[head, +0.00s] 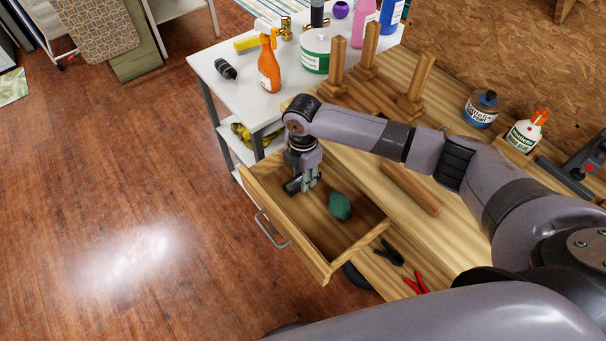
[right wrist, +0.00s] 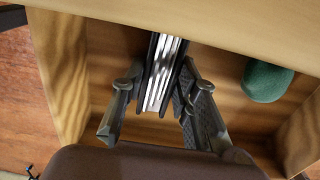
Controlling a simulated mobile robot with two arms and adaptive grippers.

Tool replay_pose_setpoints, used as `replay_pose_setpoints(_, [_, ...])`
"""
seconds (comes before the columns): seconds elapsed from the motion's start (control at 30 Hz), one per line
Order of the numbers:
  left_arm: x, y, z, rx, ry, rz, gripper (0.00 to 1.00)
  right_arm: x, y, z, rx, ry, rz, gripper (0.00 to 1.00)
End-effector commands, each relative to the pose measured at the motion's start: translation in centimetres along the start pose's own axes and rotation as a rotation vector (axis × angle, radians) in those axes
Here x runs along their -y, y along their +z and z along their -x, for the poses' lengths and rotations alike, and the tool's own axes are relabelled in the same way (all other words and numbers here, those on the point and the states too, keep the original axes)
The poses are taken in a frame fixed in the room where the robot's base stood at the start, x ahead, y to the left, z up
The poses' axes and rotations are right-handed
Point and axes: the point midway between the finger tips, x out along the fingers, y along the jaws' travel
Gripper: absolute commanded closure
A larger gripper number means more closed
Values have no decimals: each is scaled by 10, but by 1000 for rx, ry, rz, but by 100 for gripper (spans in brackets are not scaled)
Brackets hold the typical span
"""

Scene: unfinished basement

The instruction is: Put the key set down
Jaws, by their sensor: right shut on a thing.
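The key set (right wrist: 163,72) is a dark-sided block with bright metal strips in the middle. In the right wrist view it stands between the fingers of my right gripper (right wrist: 160,92), which is shut on it. In the head view my right gripper (head: 306,180) reaches down into the open wooden drawer (head: 325,238), with the dark key set (head: 293,186) at its fingers. I cannot tell whether the key set touches the drawer floor. My left gripper is not in view.
A green lump (head: 340,206) lies in the drawer, right of my gripper; it also shows in the right wrist view (right wrist: 266,80). A wooden block (head: 411,189) lies on the workbench behind. Red-handled pliers (head: 416,284) lie below the drawer. The drawer's front part is clear.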

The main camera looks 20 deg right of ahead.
Motion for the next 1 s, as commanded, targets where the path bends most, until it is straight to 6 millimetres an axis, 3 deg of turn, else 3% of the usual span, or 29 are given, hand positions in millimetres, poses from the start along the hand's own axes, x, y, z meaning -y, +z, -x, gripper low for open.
replay_pose_setpoints(0.03, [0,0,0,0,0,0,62,0,0,-2,0,0,0,100])
replay_pose_setpoints(0.07, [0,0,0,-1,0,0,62,0,0,-2,0,-1,0,71])
replay_pose_setpoints(0.33, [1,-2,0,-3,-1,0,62,0,0,-2,0,-1,0,53])
replay_pose_setpoints(0.73, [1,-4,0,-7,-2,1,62,0,0,5,0,1,0,52])
replay_pose_setpoints(1.0, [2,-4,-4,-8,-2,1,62,-1,0,54,0,4,1,52])
